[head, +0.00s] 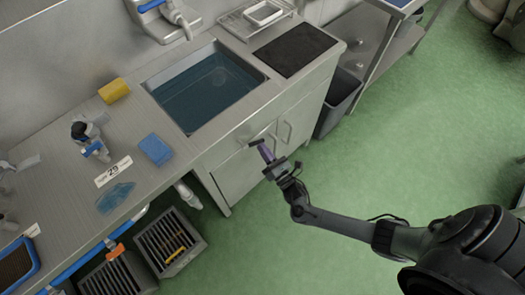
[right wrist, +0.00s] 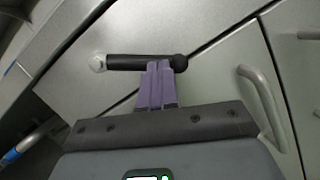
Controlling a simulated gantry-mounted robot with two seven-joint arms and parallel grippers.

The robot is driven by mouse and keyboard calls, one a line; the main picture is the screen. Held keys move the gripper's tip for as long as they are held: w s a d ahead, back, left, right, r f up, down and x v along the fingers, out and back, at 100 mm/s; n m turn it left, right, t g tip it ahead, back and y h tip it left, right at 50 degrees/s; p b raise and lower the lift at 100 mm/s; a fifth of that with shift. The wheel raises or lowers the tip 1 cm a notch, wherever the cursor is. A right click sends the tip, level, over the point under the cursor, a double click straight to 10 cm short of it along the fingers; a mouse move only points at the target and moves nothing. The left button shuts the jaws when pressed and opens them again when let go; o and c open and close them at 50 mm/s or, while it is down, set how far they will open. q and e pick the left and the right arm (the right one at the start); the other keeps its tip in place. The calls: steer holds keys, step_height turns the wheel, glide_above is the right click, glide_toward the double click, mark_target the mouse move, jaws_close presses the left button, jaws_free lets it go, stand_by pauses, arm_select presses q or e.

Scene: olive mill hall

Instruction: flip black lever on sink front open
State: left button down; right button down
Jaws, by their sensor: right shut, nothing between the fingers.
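The black lever (right wrist: 127,62) is on the grey sink front in the right wrist view. It runs from a pale round pivot at its left to a black knob at its right end. In the head view the lever (head: 256,142) shows small on the cabinet front below the sink. My right gripper (right wrist: 158,66) is shut and empty, its purple fingers close together. Their tips overlap the lever near its knob end; I cannot tell whether they touch. In the head view my right gripper (head: 264,150) is at the sink front. My left gripper is not in view.
The sink basin (head: 212,88) holds blue water. A curved door handle (right wrist: 262,100) is right of my gripper. A grey bin (head: 340,102) stands beside the cabinet. The green floor (head: 400,150) is open on the right.

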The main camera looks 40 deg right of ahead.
steer(key=n+p, duration=0.1)
steer(key=d+r+n+y+p, duration=0.1)
steer(key=n, duration=0.1)
steer(key=r+n+y+p, duration=0.1)
steer(key=n, duration=0.1)
steer(key=shift+w+d+r, duration=0.1)
steer(key=shift+d+r, duration=0.15)
steer(key=shift+d+r+n+y+p, duration=0.2)
steer(key=shift+r+n+y+p, duration=0.25)
steer(key=shift+n, duration=0.45)
stand_by(0.6)
steer(key=shift+n+p, duration=0.3)
steer(key=shift+f, duration=0.1)
stand_by(0.4)
